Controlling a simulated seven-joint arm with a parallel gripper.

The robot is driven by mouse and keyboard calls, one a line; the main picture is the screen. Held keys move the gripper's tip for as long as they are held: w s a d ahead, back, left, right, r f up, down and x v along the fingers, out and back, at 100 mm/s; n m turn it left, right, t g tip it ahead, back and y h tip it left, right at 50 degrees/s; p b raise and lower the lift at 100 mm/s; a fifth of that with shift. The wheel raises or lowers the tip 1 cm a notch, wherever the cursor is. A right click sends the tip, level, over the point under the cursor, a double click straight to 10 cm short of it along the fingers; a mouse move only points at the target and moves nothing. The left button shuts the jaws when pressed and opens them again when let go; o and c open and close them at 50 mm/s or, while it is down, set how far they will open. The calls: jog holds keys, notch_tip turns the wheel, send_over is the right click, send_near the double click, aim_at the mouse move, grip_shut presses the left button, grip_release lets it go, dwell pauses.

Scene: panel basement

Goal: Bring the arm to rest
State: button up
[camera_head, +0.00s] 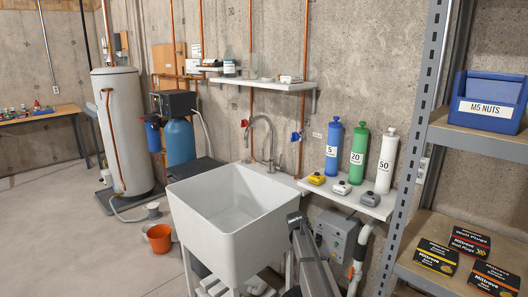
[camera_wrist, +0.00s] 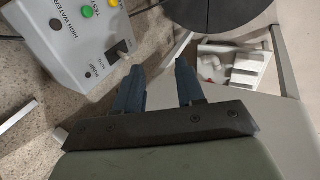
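My gripper (camera_wrist: 160,66) shows in the wrist view with two dark blue fingers set apart. The gap between them is empty. A light grey control box (camera_wrist: 72,42) lies just beyond and left of the fingers. It has a green button, a yellow button, a black switch and the words HIGH WATER, TEST and PUMP. In the head view my arm (camera_head: 313,262) rises from the bottom edge, beside the right side of the white sink (camera_head: 215,232). The grey control box (camera_head: 338,236) is on the wall just behind it. I cannot make out the fingers in the head view.
A narrow shelf (camera_head: 345,196) carries blue, green and white bottles close above my arm. A metal rack (camera_head: 425,130) stands at the right with a blue bin (camera_head: 490,100) and several boxes.

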jog(key=s+a+f+m+g+y, duration=0.1)
jog(key=s+f+m+g, duration=0.15)
jog(key=s+f, duration=0.9)
jog(key=s+f+m+g+y, duration=0.15)
jog(key=s+f+m, duration=0.3)
jog(key=s, duration=1.45)
jog(key=s+a+f+m+g+y, duration=0.1)
jog(key=s+f+m+g, duration=0.15)
jog(key=s+f, duration=0.95)
jog(key=s+f+g, duration=0.2)
jog(key=s, duration=1.1)
jog(key=s+d+f+g, duration=0.1)
jog(key=s+f+g, duration=0.1)
jog(key=s, duration=1.1)
jog(key=shift+s+f+g, duration=0.15)
jog(key=shift+s+g, duration=0.2)
jog(key=shift+s, duration=0.05)
jog(key=shift+d, duration=0.1)
